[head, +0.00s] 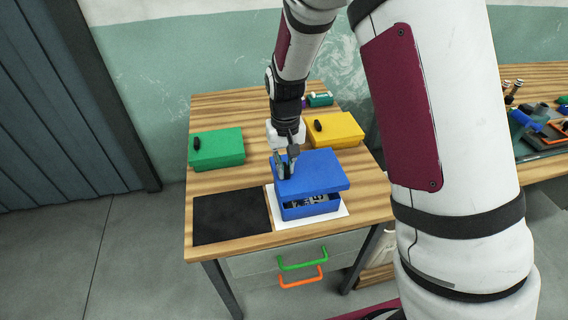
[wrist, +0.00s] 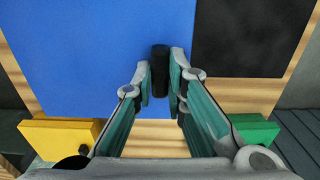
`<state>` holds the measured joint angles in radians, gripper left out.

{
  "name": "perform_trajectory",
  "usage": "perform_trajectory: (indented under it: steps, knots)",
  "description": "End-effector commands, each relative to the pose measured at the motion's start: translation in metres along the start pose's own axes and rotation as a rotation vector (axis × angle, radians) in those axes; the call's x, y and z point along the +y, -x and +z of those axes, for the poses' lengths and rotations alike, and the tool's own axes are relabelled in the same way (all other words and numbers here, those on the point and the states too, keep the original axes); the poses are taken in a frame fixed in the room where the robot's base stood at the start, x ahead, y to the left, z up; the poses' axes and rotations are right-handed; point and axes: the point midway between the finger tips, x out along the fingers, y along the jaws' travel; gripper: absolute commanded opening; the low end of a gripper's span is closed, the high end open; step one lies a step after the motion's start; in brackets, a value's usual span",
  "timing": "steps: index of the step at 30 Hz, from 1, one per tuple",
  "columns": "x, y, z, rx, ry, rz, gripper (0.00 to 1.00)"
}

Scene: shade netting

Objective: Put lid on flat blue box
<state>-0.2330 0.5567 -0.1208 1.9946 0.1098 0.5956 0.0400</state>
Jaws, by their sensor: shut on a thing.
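The blue lid (head: 318,172) is held by my gripper (head: 285,168) just above the flat blue box (head: 310,208). The lid looks slightly tilted and shifted, and a gap at the front shows some grey contents inside the box. In the wrist view my gripper (wrist: 163,75) is shut on the lid's black knob (wrist: 160,70), and the blue lid (wrist: 90,60) fills much of the picture. The box stands on a white sheet (head: 272,208). In the wrist view the box is hidden under the lid.
A black mat (head: 230,216) lies left of the box. A green box (head: 216,148) and a yellow box (head: 338,130) with black knobs stand behind. A small green item (head: 320,99) lies at the back. Another bench (head: 540,82) with tools stands at right.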

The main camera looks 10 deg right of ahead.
Motion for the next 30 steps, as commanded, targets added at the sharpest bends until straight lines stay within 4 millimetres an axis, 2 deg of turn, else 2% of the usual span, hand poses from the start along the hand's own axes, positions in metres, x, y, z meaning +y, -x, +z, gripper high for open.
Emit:
perform_trajectory:
  steps: [5,21,30]
  knots:
    - [0.0,-0.005,0.0,-0.001,0.001,0.002,0.0]
    - [0.0,-0.05,0.0,-0.001,0.0,0.001,0.0]
    - [0.0,-0.063,0.0,-0.001,0.0,0.002,0.0]
